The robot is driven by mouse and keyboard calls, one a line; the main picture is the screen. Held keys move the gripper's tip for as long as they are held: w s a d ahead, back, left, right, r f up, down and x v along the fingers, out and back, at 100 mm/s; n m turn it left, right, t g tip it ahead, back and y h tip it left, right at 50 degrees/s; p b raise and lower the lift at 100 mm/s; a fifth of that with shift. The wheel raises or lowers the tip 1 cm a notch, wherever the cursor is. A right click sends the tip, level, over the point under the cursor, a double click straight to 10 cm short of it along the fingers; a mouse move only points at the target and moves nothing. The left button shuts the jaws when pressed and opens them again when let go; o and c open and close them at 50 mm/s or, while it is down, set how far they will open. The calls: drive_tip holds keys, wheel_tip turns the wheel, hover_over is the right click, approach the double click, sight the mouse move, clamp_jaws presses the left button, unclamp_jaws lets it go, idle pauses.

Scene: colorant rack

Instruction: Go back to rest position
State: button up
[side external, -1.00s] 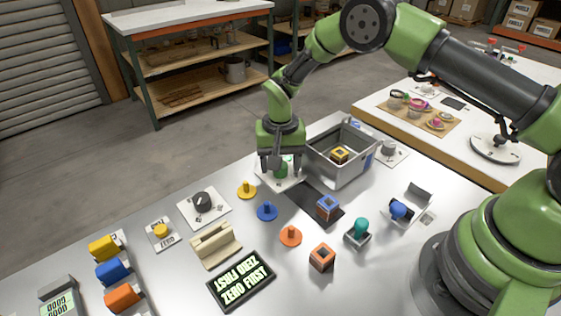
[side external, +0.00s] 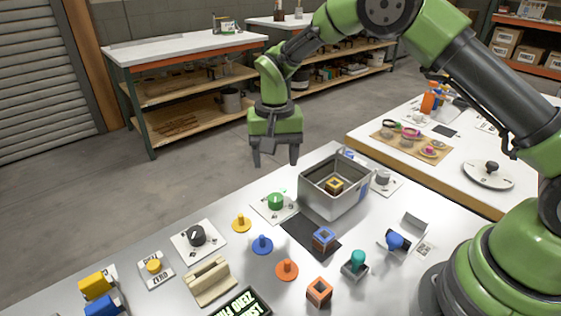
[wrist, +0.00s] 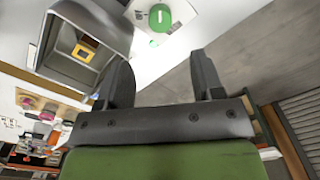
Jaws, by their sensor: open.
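My gripper (side external: 275,160) is open and empty. It hangs in the air above the far edge of the table, to the upper left of the grey bin (side external: 334,203). In the wrist view its two fingers (wrist: 165,80) stand apart with nothing between them. A green knob (side external: 276,201) on a white plate sits on the table below the gripper, apart from it. The knob also shows in the wrist view (wrist: 160,18) with a pale mark on top.
The bin holds a yellow-edged block (side external: 334,185). A blue-topped block (side external: 323,239), an orange block (side external: 319,291), yellow (side external: 241,222), blue (side external: 262,245) and orange (side external: 287,269) pegs, and a black dial (side external: 196,235) stand on the table. Air around the gripper is clear.

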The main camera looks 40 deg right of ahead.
drive_tip(key=s+d+r+n+t+y, duration=0.15)
drive_tip(key=s+r, duration=0.25)
drive_tip(key=r, duration=0.4)
drive_tip(key=s+r+t+h, duration=0.15)
drive_tip(key=s+r, duration=0.25)
drive_tip(key=r, duration=0.4)
drive_tip(key=s+r+t+y, duration=0.1)
drive_tip(key=s+r+t, duration=0.1)
drive_tip(key=s, duration=0.6)
drive_tip(key=s+d+r+n+t+y, duration=0.1)
drive_tip(key=s+r+t, duration=0.1)
drive_tip(key=s, duration=0.7)
drive_tip(key=shift+n, duration=0.25)
